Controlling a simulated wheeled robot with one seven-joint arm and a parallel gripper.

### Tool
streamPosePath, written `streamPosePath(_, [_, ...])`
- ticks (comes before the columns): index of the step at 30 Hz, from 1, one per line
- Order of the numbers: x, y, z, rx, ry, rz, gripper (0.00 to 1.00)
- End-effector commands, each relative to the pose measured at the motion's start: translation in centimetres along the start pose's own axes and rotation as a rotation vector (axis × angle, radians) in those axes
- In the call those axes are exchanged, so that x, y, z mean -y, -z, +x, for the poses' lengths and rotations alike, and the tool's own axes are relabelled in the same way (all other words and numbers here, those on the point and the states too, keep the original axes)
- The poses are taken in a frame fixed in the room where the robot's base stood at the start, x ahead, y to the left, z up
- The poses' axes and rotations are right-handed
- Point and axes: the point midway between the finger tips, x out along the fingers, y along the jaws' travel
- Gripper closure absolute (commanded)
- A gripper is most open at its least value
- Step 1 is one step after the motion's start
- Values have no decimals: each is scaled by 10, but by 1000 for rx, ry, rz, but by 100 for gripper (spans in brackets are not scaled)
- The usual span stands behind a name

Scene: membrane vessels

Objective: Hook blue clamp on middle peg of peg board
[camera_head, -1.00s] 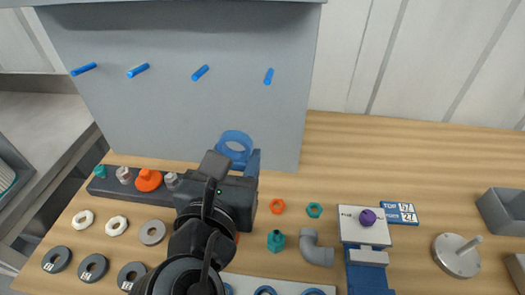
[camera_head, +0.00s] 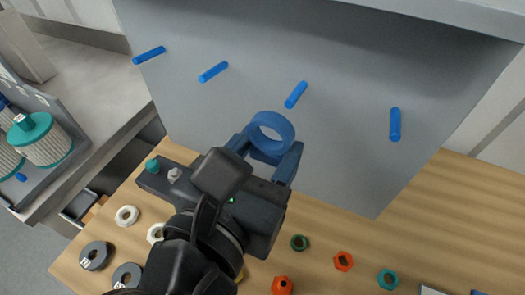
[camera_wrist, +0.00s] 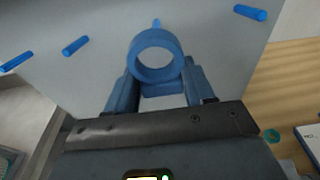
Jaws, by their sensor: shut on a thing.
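The blue clamp, a ring (camera_head: 270,149) standing up with its open hole facing the board, is held between the blue fingers of my gripper (camera_head: 268,158). The clamp also shows in the wrist view (camera_wrist: 156,75), between both fingers. The grey peg board (camera_head: 330,165) stands upright behind it, with several blue pegs in a row. In the head view the ring is just below and left of the third peg from the left (camera_head: 296,94). In the wrist view that peg's tip (camera_wrist: 157,22) shows just above the ring. The ring is on no peg; its gap to the board is unclear.
Other pegs (camera_head: 213,72) (camera_head: 395,125) flank the ring. The wooden table (camera_head: 420,235) below holds washers (camera_head: 127,216) and small coloured nuts (camera_head: 343,261). A tray with teal-capped filters (camera_head: 42,140) is at the left. A grey overhang (camera_head: 440,15) runs above the board.

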Motion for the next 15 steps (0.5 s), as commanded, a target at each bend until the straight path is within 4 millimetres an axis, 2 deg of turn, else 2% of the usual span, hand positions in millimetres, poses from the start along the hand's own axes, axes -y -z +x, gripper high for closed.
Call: streamPosePath(15, [0, -2, 28, 0, 0, 1, 77])
